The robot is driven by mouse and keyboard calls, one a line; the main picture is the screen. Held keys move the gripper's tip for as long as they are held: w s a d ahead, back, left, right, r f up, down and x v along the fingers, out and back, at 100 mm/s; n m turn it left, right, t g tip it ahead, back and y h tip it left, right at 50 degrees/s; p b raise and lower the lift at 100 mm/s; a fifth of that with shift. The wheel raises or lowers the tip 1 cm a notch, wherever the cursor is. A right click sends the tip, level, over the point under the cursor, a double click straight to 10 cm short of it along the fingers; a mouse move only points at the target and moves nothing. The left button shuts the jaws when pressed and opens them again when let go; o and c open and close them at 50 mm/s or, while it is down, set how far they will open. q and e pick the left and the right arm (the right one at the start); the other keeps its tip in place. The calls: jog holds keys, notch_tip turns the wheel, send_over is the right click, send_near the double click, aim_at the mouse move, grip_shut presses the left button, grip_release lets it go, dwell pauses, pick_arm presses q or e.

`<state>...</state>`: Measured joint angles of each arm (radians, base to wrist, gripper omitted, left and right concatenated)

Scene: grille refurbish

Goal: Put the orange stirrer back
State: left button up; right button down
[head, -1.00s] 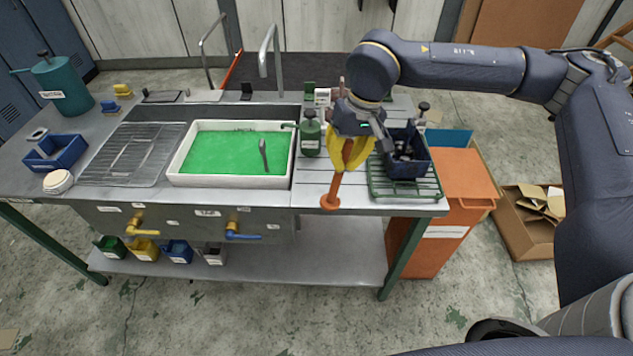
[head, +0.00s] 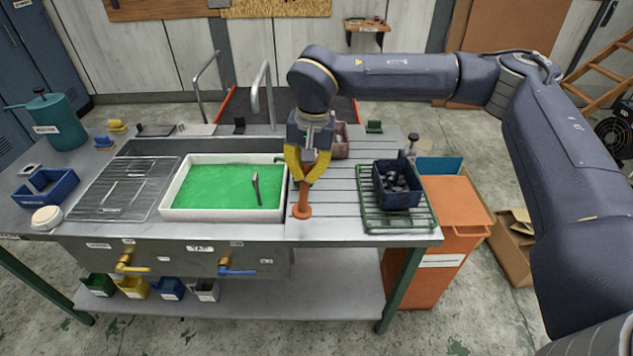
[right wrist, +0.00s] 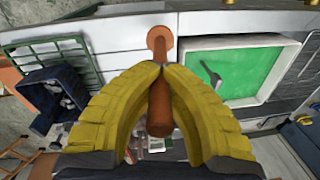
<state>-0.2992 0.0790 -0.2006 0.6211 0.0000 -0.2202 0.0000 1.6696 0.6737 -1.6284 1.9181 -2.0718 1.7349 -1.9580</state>
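The orange stirrer (head: 303,200) is upright, with its round disc end lowest, over the ribbed drainboard just right of the white tray. I cannot tell whether the disc touches the board. My right gripper (head: 306,179) has its yellow fingers shut on the stirrer's shaft. In the right wrist view the fingers (right wrist: 158,68) close around the orange stirrer (right wrist: 160,110), and its disc end points to the top of the picture. My left gripper is not in view.
The white tray (head: 170,213) holds green liquid and a small grey tool (head: 256,190). A green rack (head: 398,226) with a dark blue bin (head: 396,182) stands on the right. Taps (head: 262,85) rise behind the sink. The drainboard (head: 340,205) between tray and rack is mostly clear.

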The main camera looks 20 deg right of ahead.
jog(key=w+m, duration=0.3)
jog(key=m, duration=1.1)
jog(key=w+r+m+g+h, duration=0.1)
jog(key=w+m, duration=0.1)
jog(key=m, duration=1.3)
jog(key=shift+w+d+r+m+g, duration=0.15)
jog(key=shift+w+r+m+g, duration=0.15)
jog(key=shift+w, duration=0.1)
notch_tip(320, 180, down, 8)
jog(key=shift+f, duration=0.45)
dwell(1.1)
jog(key=c, duration=1.5)
grip_release()
